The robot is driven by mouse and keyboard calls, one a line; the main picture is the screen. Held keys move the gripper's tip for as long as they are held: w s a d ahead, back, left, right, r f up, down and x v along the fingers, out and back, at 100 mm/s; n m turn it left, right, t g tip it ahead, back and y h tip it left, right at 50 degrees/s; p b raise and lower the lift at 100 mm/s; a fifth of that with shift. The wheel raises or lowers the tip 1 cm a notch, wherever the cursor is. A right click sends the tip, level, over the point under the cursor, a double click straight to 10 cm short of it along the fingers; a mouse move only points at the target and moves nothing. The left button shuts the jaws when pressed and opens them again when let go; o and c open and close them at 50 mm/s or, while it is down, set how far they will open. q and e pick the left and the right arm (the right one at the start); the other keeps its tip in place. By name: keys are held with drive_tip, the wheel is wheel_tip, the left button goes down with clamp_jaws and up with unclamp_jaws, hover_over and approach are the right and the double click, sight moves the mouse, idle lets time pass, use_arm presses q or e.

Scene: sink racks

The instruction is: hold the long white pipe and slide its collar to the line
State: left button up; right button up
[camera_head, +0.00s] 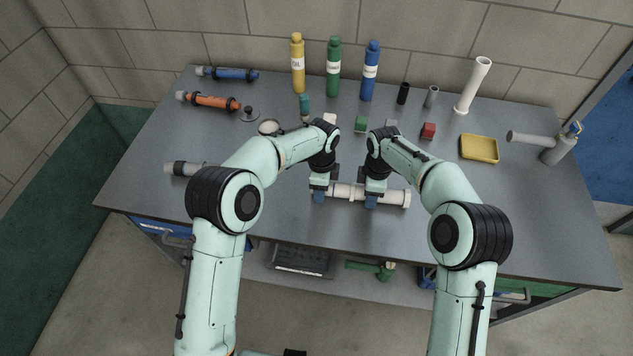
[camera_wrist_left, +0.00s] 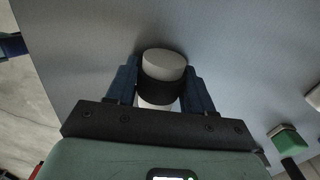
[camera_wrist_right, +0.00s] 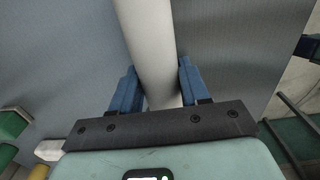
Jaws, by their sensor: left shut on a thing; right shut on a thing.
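The long white pipe (camera_head: 391,196) lies level across the front middle of the table, with a thicker rim at its right end. My left gripper (camera_head: 318,197) is shut on its left end part; the left wrist view shows a black band (camera_wrist_left: 162,92) between the fingers and a short white end (camera_wrist_left: 165,63) past it. My right gripper (camera_head: 371,201) is shut around the pipe further right; the right wrist view shows plain white pipe (camera_wrist_right: 150,45) running out between its fingers. A thicker ring shows beside the right gripper; I cannot tell if it is the collar. I cannot make out the line.
Yellow, green and blue bottles (camera_head: 333,70) stand at the back. An upright white pipe (camera_head: 474,85), a yellow tray (camera_head: 479,149) and a grey fitting (camera_head: 560,146) are at the right. Blue and orange tubes (camera_head: 208,101) and a grey tube (camera_head: 184,169) lie left. The front right is clear.

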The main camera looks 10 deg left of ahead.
use_arm(q)
drive_tip(key=shift+d, duration=1)
use_arm(e)
drive_tip(key=shift+a, duration=0.15)
use_arm(q)
drive_tip(key=o, duration=0.9)
drive_tip(key=shift+a, duration=0.1)
drive_tip(key=shift+r, duration=3.55)
use_arm(e)
drive_tip(key=o, duration=1)
drive_tip(key=shift+o, duration=0.2)
drive_tip(key=shift+r, duration=0.1)
wheel_tip(320, 180, up, 12)
